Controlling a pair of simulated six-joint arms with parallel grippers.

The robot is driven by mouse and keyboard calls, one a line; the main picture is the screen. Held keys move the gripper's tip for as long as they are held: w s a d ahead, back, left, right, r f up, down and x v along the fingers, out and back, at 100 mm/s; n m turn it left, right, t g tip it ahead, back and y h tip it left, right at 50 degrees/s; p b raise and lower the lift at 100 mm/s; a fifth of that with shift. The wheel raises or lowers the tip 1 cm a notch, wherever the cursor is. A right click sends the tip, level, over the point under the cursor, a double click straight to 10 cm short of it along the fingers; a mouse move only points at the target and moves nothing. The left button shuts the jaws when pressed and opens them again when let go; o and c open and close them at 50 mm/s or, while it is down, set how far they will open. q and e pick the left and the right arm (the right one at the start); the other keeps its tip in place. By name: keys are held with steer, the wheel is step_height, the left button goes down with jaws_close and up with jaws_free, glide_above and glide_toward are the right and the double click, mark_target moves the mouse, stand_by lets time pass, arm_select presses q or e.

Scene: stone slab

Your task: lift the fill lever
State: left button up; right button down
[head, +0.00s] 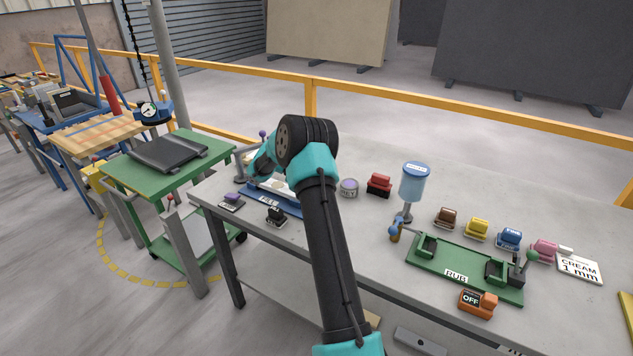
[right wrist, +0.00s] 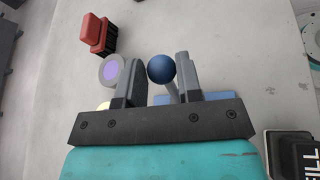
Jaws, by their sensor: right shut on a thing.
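The fill lever shows in the right wrist view as a dark blue ball knob (right wrist: 161,69) on a thin grey rod. My right gripper (right wrist: 160,80) is shut on this knob, with one grey finger on each side of it. In the head view my right arm reaches over the left part of the slab, and its links hide the fingertips and the held knob. A blue base (head: 268,200) with a white label lies under the arm there. A label reading FILL (right wrist: 307,152) shows at the right edge of the wrist view. My left gripper is not in view.
A purple-topped disc (head: 349,187) and a red block (head: 379,184) stand right of the arm. Farther right are a blue canister (head: 415,182), a green RUB fixture (head: 458,273) and several coloured blocks. A black block (head: 276,215) sits near the slab's front edge.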

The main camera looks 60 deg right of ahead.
steer(key=shift+w+f, duration=0.25)
